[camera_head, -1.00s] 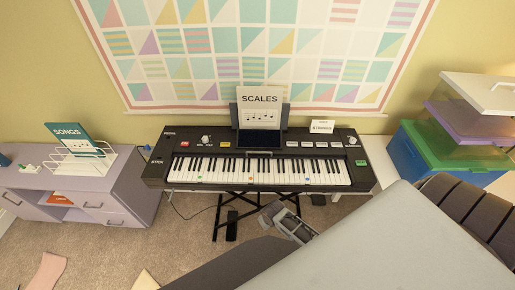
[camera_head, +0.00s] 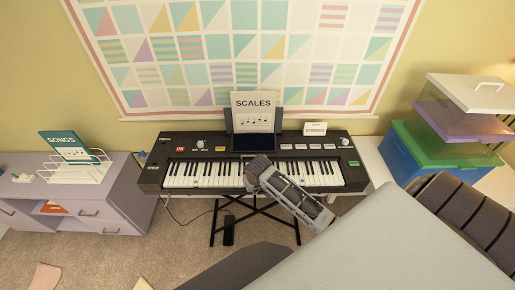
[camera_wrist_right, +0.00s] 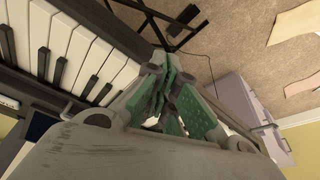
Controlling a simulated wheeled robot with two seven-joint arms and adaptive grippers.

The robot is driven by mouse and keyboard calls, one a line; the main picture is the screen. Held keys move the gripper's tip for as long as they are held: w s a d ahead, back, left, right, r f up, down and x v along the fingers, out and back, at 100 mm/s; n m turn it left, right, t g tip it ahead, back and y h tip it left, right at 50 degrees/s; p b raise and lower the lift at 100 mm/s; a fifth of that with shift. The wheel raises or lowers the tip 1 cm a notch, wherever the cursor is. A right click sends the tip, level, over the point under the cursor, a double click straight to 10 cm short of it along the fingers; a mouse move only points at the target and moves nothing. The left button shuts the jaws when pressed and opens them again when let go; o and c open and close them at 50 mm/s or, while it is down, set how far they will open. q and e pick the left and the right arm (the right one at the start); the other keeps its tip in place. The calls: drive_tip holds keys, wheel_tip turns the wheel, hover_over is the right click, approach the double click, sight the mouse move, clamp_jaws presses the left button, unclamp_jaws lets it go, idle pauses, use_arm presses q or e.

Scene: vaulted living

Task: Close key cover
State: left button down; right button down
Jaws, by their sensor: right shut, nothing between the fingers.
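The black electronic keyboard (camera_head: 160,176) stands on a dark crossed stand. Its white and black keys are exposed, and I cannot make out a separate key cover over them. My right gripper (camera_head: 258,168) is in front of the keyboard's middle and hides some keys there. In the right wrist view, the right gripper (camera_wrist_right: 165,88) has its green-padded fingers together with nothing between them, beside the keys (camera_wrist_right: 92,50) and the keyboard's front edge. Whether it touches the keyboard is unclear. My left gripper is not seen.
A SCALES music sheet (camera_head: 255,108) stands on the rest behind the keys. A STRINGS card (camera_head: 315,129) stands at the back right. A lilac cabinet (camera_head: 120,190) with a SONGS book (camera_head: 66,147) is left; stacked bins (camera_head: 435,143) are right.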

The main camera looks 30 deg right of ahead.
drive_tip(key=w+d+r+m, duration=0.15)
drive_tip(key=w+r, duration=0.25)
drive_tip(key=r, duration=0.4)
drive_tip(key=m+h, duration=0.2)
drive_tip(key=m, duration=0.2)
approach(257, 150)
drive_tip(key=v, duration=0.3)
drive_tip(key=shift+s+d+r+n, duration=0.15)
drive_tip(key=shift+d+n, duration=0.1)
drive_tip(key=shift+d, duration=0.15)
drive_tip(key=shift+y, duration=0.3)
drive_tip(key=shift+p+x, duration=0.3)
drive_tip(key=shift+x, duration=4.7)
